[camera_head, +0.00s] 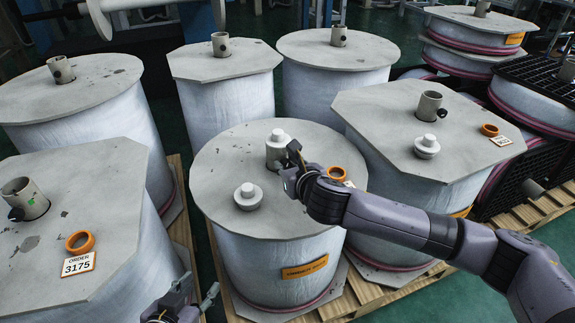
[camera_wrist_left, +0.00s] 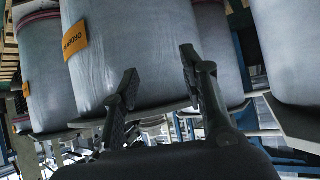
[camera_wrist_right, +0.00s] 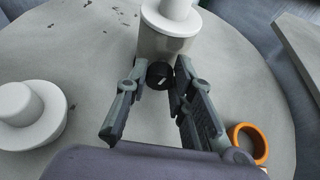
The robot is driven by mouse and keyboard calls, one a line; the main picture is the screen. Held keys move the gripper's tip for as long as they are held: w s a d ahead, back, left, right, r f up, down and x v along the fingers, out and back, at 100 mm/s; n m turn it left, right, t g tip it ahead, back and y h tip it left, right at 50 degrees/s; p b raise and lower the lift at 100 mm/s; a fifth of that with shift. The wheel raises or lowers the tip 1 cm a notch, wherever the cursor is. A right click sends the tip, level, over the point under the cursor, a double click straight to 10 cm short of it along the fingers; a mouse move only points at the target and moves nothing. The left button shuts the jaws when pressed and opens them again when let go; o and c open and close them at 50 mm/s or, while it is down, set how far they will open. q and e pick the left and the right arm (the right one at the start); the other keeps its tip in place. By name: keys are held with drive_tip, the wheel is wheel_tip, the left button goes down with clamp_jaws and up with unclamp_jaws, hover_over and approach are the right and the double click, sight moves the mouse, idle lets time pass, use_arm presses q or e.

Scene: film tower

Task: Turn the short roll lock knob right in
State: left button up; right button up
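The lock knob (camera_wrist_right: 160,76) is small and black with a white mark. It sits on the side of the core tube (camera_wrist_right: 163,45) of the middle roll (camera_head: 230,195), and a white stepped plug (camera_head: 278,137) stands in the tube's top. My right gripper (camera_wrist_right: 161,66) is open, with one finger on each side of the knob; I cannot tell whether they touch it. In the head view, my right gripper (camera_head: 291,170) hides the knob. My left gripper (camera_head: 193,297) is open and empty low in front of the rolls; its spread fingers also show in its wrist view (camera_wrist_left: 160,66).
A second white plug (camera_head: 248,196) and an orange ring (camera_head: 337,173) lie on the same lid. Other wrapped rolls with grey lids crowd around, including one at left with an order card (camera_head: 78,264) and one at right (camera_head: 400,115). Wooden pallets (camera_head: 365,295) stand below.

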clamp_jaws()
